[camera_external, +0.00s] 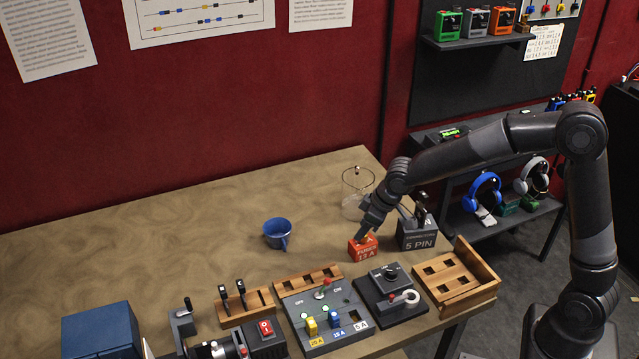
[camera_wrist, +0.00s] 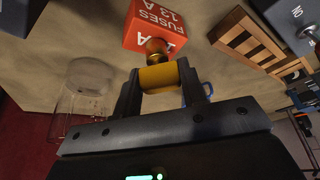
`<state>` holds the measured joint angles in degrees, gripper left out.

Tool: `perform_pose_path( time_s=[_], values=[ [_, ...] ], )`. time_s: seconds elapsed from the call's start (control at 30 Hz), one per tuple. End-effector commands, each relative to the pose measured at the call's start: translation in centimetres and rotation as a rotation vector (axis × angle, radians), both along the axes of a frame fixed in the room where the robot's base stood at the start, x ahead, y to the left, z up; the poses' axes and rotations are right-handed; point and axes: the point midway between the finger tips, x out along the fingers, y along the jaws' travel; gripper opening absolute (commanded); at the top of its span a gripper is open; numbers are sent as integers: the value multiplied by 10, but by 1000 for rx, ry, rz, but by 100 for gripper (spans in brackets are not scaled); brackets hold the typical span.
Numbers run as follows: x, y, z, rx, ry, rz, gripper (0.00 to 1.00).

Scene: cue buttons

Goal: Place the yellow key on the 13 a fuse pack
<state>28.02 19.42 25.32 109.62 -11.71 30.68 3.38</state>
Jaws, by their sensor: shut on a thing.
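The red 13 A fuse pack (camera_external: 362,250) stands on the wooden table, right of the blue mug. In the wrist view the red pack (camera_wrist: 150,27) is at the top, just beyond my fingertips. My gripper (camera_wrist: 160,80) is shut on the yellow key (camera_wrist: 162,76), a yellow cylinder with a darker gold end towards the pack. The key overlaps the pack's edge in this view; I cannot tell whether they touch. In the external view my gripper (camera_external: 366,232) points down right above the pack, and mostly hides the key.
A grey 5 PIN box (camera_external: 416,234) stands right of the pack, a clear glass jar (camera_external: 357,190) behind it. The blue mug (camera_external: 277,233) is to the left. In front are a switch panel (camera_external: 325,318) and a wooden slotted rack (camera_external: 455,283). The table's left rear is clear.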

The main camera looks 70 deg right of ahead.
Motion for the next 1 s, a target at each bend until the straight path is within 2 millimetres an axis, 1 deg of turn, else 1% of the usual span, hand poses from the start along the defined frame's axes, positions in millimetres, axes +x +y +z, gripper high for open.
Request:
perform_pose_path(
  time_s=[0.17, 0.27, 0.3, 0.57, 0.83, 0.93, 1.0],
  values=[
    [0, 0, 1, 0, -1, 0, 12],
    [0, 0, -2, 0, -1, 1, 12],
    [0, 0, -3, 0, -1, 1, 39],
    [0, 0, -2, 0, -1, 0, 60],
    [0, 0, 0, -1, -1, 0, 60],
    [-2, -1, 7, -2, -2, 0, 60],
    [-5, -1, 16, -2, -4, -2, 60]
  ],
)
